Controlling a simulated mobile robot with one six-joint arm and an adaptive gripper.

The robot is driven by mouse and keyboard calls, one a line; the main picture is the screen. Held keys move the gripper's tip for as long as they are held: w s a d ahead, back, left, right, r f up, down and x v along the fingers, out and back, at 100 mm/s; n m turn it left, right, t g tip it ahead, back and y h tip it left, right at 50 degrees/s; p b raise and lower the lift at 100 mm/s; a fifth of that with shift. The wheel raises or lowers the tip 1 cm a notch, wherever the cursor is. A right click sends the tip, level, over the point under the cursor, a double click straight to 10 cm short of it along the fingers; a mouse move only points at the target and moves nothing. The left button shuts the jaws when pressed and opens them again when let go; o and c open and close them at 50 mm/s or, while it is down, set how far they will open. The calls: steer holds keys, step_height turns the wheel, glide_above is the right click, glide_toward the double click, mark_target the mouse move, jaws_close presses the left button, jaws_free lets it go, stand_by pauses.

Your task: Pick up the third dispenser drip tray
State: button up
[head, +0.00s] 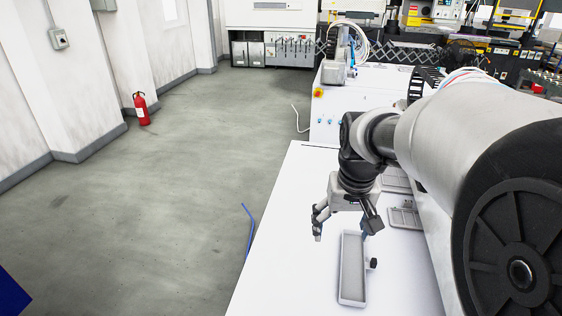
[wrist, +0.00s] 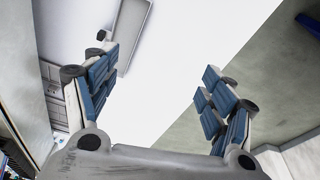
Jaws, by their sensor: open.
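A long, shallow grey drip tray (head: 352,280) with a black knob (head: 373,263) on its right side lies on the white table top. The tray also shows in the wrist view (wrist: 132,35), at the upper left, partly cut off by the frame. My gripper (head: 345,232) is open and empty, above the table by the tray's far end. In the wrist view my gripper (wrist: 158,68) has its blue-padded fingers wide apart, with bare white table between them. The left finger appears close to the tray's knob. No number shows on the tray.
Two more grey trays (head: 405,217) (head: 397,184) lie behind my gripper at the right, partly hidden by my arm. The white table (head: 285,260) is clear left of the tray. A blue cable (head: 248,230) hangs at its left edge. A white machine (head: 330,125) stands beyond.

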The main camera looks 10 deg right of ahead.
steer(key=shift+o, duration=1.2)
steer(key=w+d+f+m+g+p, duration=0.1)
steer(key=w+d+f+p, duration=0.1)
steer(key=d, duration=0.4)
steer(key=w+f, duration=0.1)
steer(key=w, duration=0.1)
steer(key=shift+w, duration=0.35)
steer(key=shift+o, duration=1.1)
steer(key=w+d+f+m+g+p, duration=0.1)
steer(key=w+d+f+p, duration=0.1)
steer(key=d+f, duration=0.4)
steer(key=shift+w+d+f+y, duration=0.3)
steer(key=shift+w+d+f, duration=0.1)
steer(key=shift+w, duration=0.15)
steer(key=b, duration=0.2)
glide_above(357, 269)
step_height(357, 269, down, 12)
steer(key=shift+a, duration=0.1)
steer(key=shift+f+b, duration=1)
steer(key=shift+f, duration=2)
